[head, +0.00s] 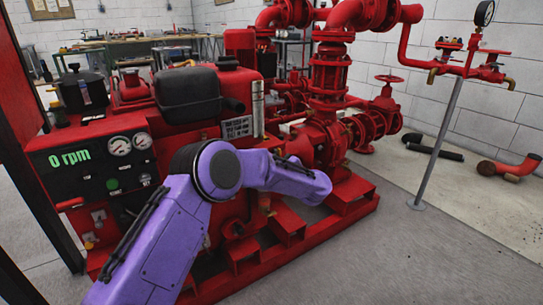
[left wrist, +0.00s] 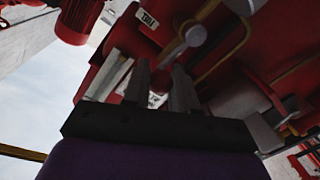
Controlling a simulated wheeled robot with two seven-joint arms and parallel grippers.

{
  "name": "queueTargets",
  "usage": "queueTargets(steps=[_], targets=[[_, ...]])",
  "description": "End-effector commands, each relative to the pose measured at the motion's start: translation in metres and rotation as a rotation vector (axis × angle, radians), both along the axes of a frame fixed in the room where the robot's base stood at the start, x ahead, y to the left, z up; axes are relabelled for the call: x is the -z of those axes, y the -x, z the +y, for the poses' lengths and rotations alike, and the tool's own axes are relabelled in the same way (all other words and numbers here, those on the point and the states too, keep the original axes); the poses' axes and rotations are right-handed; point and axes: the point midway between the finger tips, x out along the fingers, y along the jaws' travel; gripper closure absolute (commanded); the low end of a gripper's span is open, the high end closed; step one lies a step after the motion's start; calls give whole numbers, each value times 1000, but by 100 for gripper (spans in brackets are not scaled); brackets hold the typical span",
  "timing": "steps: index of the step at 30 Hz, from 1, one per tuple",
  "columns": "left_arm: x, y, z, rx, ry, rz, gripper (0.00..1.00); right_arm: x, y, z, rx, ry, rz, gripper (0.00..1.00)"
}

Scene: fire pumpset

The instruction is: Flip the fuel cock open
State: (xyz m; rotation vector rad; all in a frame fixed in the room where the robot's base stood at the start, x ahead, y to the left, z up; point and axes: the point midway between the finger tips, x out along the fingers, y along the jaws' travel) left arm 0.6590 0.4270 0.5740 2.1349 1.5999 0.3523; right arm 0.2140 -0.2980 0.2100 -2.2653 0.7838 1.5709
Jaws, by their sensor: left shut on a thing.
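In the left wrist view my left gripper (left wrist: 160,78) has its two grey fingers pointing at the red pumpset. A pale round fitting (left wrist: 195,36) with a short light lever, which looks like the fuel cock, sits just beyond the fingertips. The lever runs down toward the gap between the fingers, and the fingers are shut on it. The exact contact is dark and hard to make out. In the head view my purple left arm covers the middle of the red pumpset (head: 335,130), and the gripper and cock cannot be made out there. My right gripper is in neither view.
The control panel (head: 95,165) reads 0 rpm and stands left of my arm. A black tank (head: 190,92) sits above my arm. Red pipes and a valve wheel (head: 389,78) are at the back right.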

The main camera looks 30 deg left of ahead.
Motion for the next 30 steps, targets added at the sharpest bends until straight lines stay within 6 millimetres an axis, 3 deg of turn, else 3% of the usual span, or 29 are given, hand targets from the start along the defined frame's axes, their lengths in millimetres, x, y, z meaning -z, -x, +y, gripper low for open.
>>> queueTargets(steps=[21, 22, 24, 30], targets=[[2, 5, 1, -2, 34, -75, 100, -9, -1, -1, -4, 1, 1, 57], [2, 5, 1, -2, 34, -75, 67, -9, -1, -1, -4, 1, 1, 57], [2, 5, 1, -1, 33, -76, 50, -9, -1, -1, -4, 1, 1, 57], [1, 4, 2, -1, 32, -76, 50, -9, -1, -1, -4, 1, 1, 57]])
